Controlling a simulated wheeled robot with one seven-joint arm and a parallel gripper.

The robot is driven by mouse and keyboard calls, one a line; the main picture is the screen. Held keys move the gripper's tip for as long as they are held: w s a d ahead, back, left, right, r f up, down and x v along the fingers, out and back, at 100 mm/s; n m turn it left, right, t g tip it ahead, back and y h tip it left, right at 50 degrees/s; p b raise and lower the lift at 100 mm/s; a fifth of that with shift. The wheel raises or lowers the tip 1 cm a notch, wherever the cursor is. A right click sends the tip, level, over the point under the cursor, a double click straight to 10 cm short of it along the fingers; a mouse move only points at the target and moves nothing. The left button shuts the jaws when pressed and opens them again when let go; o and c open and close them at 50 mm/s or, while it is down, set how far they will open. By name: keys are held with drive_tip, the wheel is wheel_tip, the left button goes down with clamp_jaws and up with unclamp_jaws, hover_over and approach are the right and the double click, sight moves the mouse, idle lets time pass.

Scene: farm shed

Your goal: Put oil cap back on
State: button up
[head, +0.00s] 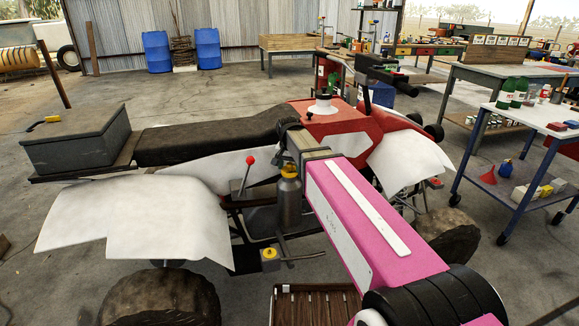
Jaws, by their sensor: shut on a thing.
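A quad bike (345,140) with white fenders and a red front stands in the middle of the head view. A grey metal oil bottle (289,205) stands upright on its near side, below the end of my arm. A yellow cap (289,169) shows at the top of the bottle. My gripper (286,159) points down right over it, shut on the cap. The fingertips are small and partly hidden by my wrist. I cannot tell whether the cap sits on the bottle's neck or just above it.
A red-knobbed lever (250,160) rises just left of the bottle. A small box with a yellow knob (270,253) is below it. A blue cart (530,150) with green bottles stands at the right. Open concrete floor lies behind the quad bike.

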drive_tip(key=o, duration=1)
drive_tip(key=shift+o, duration=0.4)
drive_tip(key=shift+r, duration=0.1)
drive_tip(key=shift+r, duration=3.4)
clamp_jaws()
drive_tip(key=shift+f, duration=1.95)
